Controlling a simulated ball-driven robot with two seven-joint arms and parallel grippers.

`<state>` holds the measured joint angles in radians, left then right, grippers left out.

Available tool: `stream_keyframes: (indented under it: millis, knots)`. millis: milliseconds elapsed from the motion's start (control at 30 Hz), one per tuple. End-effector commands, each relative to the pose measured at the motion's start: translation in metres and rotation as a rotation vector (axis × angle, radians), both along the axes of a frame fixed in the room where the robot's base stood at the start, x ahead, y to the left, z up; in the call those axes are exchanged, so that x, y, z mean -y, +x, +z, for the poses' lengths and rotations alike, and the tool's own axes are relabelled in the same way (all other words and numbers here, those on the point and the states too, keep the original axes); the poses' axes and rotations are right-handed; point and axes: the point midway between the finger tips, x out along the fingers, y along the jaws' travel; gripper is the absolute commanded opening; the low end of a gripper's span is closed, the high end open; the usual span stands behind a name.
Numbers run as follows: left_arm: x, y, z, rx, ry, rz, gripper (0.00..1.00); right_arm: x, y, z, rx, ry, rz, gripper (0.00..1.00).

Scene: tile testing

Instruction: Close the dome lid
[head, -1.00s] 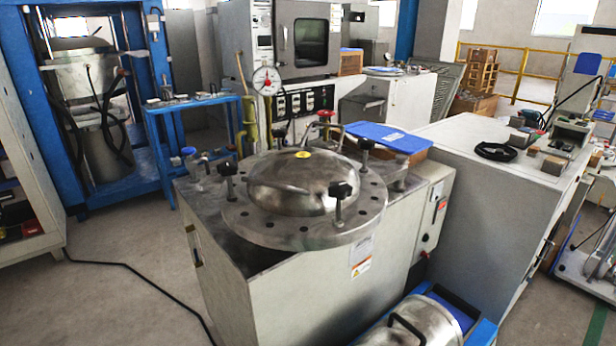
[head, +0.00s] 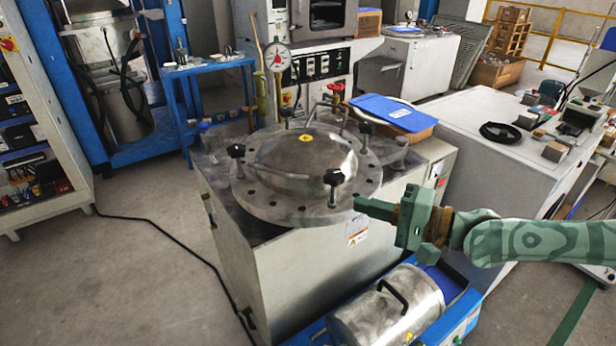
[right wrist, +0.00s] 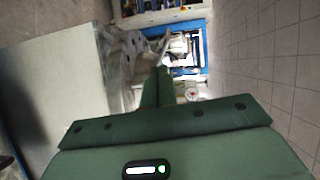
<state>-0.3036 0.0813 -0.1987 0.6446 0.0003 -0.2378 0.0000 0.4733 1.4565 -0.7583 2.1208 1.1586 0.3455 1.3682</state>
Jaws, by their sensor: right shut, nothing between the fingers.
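The dome lid (head: 300,165) is a round grey metal dome with a yellow sticker on top. In the head view it lies low and about level within the wide bolt-holed flange (head: 262,207) on the steel cabinet; I cannot tell whether any gap is under its edge. Black knobs stand around the flange, one at its front (head: 334,178). My green right gripper (head: 364,204) is shut and empty, just right of the flange's front right edge. Its shut fingers also show in the right wrist view (right wrist: 158,85). My left gripper is not in view.
A metal cylinder with a black handle (head: 390,300) lies in a blue frame below my right gripper. A dial gauge (head: 277,57) and a blue-topped box (head: 395,110) stand behind the flange. A white bench (head: 490,165) is at the right.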

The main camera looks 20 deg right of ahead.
Motion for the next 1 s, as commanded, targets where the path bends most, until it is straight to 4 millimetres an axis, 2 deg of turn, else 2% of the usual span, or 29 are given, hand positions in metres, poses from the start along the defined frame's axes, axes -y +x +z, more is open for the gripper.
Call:
stream_keyframes:
  millis: [33, 100, 300, 533, 700, 1000]
  knots:
    - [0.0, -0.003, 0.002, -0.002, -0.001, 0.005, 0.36, 0.003, 0.0, 0.011, -0.005, 0.03, -0.009, 0.0]
    - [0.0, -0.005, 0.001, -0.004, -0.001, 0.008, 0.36, 0.004, 0.003, 0.015, -0.013, 0.055, -0.016, 0.0]
    - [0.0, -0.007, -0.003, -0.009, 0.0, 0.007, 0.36, -0.013, 0.024, 0.012, -0.013, 0.065, -0.016, 0.0]
    - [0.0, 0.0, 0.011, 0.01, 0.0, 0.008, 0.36, -0.044, 0.063, 0.016, -0.01, 0.064, -0.015, 0.0]
    - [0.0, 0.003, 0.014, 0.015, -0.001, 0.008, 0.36, -0.062, 0.089, 0.01, -0.011, 0.059, -0.016, 0.0]
    - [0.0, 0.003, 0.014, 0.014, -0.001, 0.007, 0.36, -0.078, 0.111, 0.006, -0.014, 0.055, -0.016, 0.0]
